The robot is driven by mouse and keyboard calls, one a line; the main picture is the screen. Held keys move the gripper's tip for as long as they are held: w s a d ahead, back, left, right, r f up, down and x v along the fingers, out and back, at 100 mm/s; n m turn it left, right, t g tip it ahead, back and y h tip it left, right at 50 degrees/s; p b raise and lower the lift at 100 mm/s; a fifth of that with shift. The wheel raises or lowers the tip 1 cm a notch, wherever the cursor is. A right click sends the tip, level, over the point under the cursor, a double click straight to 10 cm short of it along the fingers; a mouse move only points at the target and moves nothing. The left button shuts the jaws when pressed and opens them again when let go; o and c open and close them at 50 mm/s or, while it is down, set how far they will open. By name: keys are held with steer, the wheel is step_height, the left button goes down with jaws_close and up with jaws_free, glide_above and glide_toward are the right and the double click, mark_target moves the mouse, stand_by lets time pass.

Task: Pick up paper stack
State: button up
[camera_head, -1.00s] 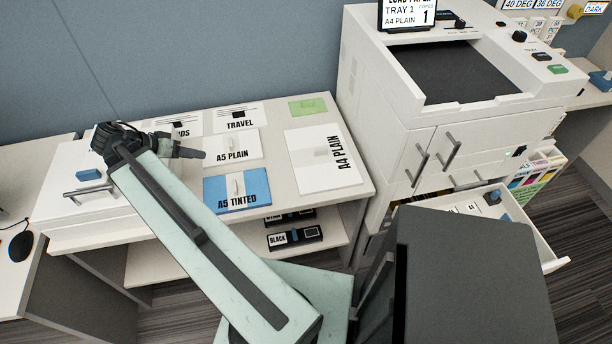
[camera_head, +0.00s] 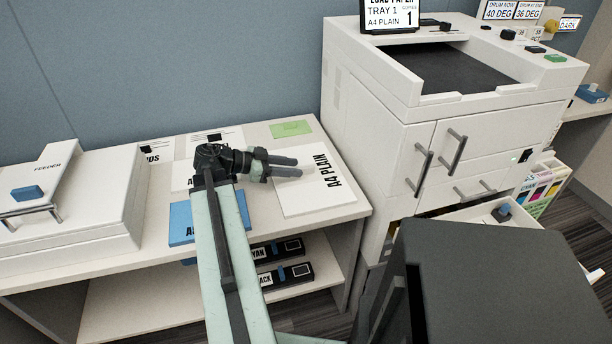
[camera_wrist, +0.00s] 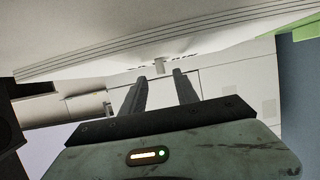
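The A4 PLAIN paper stack (camera_head: 313,195) lies flat at the right end of the table in the head view, white with black lettering. My gripper (camera_head: 299,167) is over its left and middle part, fingers pointing right. In the wrist view the two dark fingers of my gripper (camera_wrist: 162,80) stand apart with nothing between them. A small pale tab (camera_wrist: 160,66) shows just beyond the fingertips. A broad white surface with thin lines fills the top of that view. I cannot tell whether the fingers touch the stack.
A blue A5 stack (camera_head: 181,223) and a green pad (camera_head: 291,129) lie on the table (camera_head: 335,216). A white feeder (camera_head: 75,205) stands left. The large white printer (camera_head: 380,120) stands right, with an open drawer (camera_head: 477,213) low in front. Black boxes (camera_head: 287,275) sit on the shelf below.

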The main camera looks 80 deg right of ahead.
mark_target(305, 167)
steer(key=b+x, duration=0.1)
steer(key=x, duration=0.4)
steer(key=shift+d+b, duration=0.2)
steer(key=shift+b, duration=0.1)
jaws_close()
steer(key=shift+r, duration=0.1)
stand_by(0.9)
